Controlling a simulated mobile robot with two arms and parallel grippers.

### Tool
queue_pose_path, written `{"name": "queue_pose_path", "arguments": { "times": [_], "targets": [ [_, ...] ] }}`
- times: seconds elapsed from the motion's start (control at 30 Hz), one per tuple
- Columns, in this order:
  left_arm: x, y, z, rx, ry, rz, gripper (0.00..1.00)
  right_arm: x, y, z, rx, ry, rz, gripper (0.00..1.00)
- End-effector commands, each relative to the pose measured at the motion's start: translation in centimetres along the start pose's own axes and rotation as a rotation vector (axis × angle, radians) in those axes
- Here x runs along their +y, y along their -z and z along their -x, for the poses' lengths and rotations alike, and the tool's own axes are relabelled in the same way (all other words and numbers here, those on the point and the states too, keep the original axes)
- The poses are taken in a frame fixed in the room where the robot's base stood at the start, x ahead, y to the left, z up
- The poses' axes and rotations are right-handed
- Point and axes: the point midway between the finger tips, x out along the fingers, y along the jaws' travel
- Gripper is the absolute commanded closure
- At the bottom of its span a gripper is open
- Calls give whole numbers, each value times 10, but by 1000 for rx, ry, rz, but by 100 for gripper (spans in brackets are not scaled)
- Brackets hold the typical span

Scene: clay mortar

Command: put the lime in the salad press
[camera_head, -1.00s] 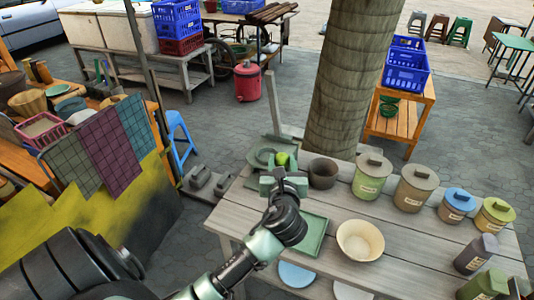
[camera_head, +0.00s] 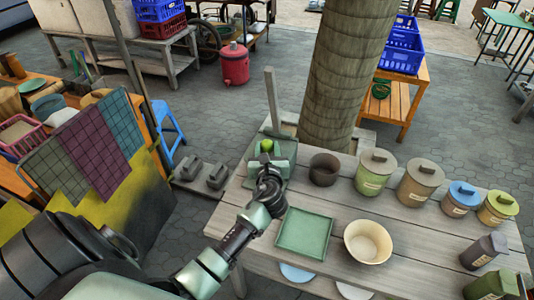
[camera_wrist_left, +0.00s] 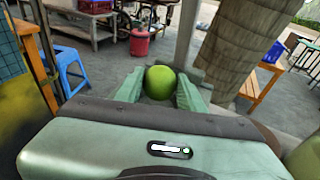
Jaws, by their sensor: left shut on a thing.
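The green lime (camera_head: 266,145) is held between the two pale green fingers of my left gripper (camera_head: 268,152). It also shows between the fingertips in the left wrist view (camera_wrist_left: 159,82). The gripper is at the back left corner of the plank table. What looks like the salad press (camera_head: 271,98), a grey-green thing with a tall upright lever, stands just behind the lime. My gripper and the lime hide much of its lower part, so I cannot tell whether they touch. My right gripper is not in view.
A dark pot (camera_head: 324,170) stands just right of my left gripper. A green square tray (camera_head: 304,235) and a cream bowl (camera_head: 368,242) are nearer. Several lidded canisters (camera_head: 416,182) line the right side. A thick trunk (camera_head: 345,70) rises behind the table.

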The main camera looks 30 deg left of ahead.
Motion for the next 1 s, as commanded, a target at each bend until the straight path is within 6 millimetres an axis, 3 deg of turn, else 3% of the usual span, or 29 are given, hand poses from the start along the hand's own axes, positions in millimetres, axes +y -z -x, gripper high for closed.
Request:
{"name": "queue_pose_path", "arguments": {
  "times": [0.13,0.53,0.57,0.6,0.9,1.0],
  "targets": [
    [0,18,-4,1,0,1,100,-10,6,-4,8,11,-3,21],
    [0,23,-5,0,0,1,100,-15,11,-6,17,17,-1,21],
    [0,22,-4,0,0,2,53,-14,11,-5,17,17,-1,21],
    [0,22,-4,0,0,1,42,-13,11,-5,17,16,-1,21],
    [0,18,-4,0,0,1,40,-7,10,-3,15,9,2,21],
    [0,20,7,1,1,0,40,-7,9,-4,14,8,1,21]
  ]
}}
